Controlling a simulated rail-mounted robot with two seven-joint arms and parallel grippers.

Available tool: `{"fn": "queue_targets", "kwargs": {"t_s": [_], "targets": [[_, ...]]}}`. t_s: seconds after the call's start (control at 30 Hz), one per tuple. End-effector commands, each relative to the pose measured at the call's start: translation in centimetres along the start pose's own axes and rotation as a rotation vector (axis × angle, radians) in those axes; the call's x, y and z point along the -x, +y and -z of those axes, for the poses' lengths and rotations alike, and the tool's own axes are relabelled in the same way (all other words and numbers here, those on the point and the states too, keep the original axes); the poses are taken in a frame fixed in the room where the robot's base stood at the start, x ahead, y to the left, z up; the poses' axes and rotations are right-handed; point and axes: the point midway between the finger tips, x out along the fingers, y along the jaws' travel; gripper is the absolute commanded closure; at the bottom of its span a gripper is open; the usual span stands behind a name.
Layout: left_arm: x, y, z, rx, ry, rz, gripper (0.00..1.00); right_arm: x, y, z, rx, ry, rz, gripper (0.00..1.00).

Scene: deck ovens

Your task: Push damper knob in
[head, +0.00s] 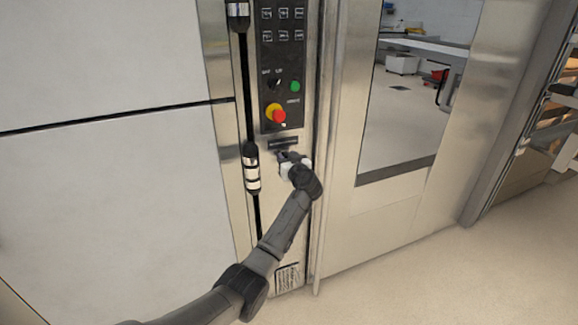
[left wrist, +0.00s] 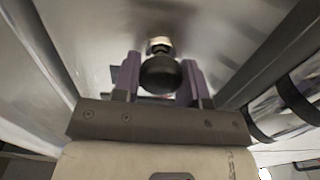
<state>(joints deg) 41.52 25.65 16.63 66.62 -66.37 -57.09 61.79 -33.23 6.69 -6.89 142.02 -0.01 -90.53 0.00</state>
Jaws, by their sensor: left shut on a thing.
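The damper knob (left wrist: 161,76) is a round black ball on a short metal stem (left wrist: 159,44) that comes out of the steel oven front. In the left wrist view it sits between the two purple fingers of my left gripper (left wrist: 160,70), which is shut on it. In the head view my left gripper (head: 288,158) is at the steel panel, just below a dark slotted plate (head: 283,142). There the gripper hides the knob. My right gripper is not in view.
A black control panel (head: 281,60) with a red and yellow stop button (head: 276,113) is above the gripper. A black vertical bar with steel fittings (head: 251,168) runs close on the left. A glass-windowed steel door (head: 395,190) stands to the right.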

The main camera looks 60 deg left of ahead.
Motion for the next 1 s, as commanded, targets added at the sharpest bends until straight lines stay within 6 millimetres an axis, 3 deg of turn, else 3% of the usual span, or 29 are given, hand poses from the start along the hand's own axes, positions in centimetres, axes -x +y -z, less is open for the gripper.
{"fn": "queue_targets", "kwargs": {"t_s": [0.17,0.2,0.43,0.77,1.0], "targets": [[-0.1,-0.1,-0.4,-0.003,-0.008,0.001,1.00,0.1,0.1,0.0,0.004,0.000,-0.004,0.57],[-0.1,-0.1,-0.4,-0.003,-0.008,0.001,0.60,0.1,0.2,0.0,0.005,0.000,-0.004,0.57],[0.0,-0.1,-0.3,-0.002,-0.006,0.001,0.38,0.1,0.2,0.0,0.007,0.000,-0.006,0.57],[0.4,0.0,-0.2,-0.002,-0.005,0.000,0.36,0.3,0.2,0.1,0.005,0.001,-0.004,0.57],[3.9,0.1,0.0,-0.001,-0.007,-0.003,0.36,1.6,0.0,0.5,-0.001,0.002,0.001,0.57]]}}
